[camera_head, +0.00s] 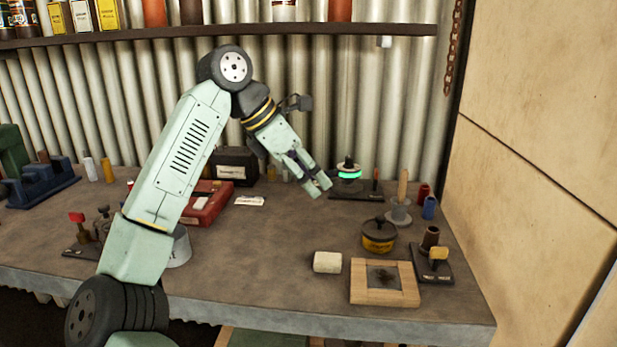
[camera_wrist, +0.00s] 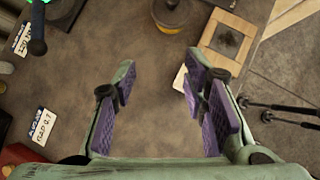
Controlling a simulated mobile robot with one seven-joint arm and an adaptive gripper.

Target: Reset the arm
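My arm reaches up from the lower left in the head view and bends down at its elbow over the workbench (camera_head: 265,255). My gripper (camera_head: 323,188) hangs above the bench near its middle and points down to the right. In the wrist view my gripper (camera_wrist: 160,85) has its two purple-padded fingers spread well apart. A white block (camera_wrist: 180,78) lies on the bench, partly behind the right finger in that view.
A stand with a glowing green ring (camera_head: 349,174) is close right of my gripper. A yellow-black tin (camera_head: 379,236), a wooden frame (camera_head: 384,284) and a white block (camera_head: 327,262) stand front right. A red case (camera_head: 207,203) is left. A shelf (camera_head: 300,32) runs above; bench middle is clear.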

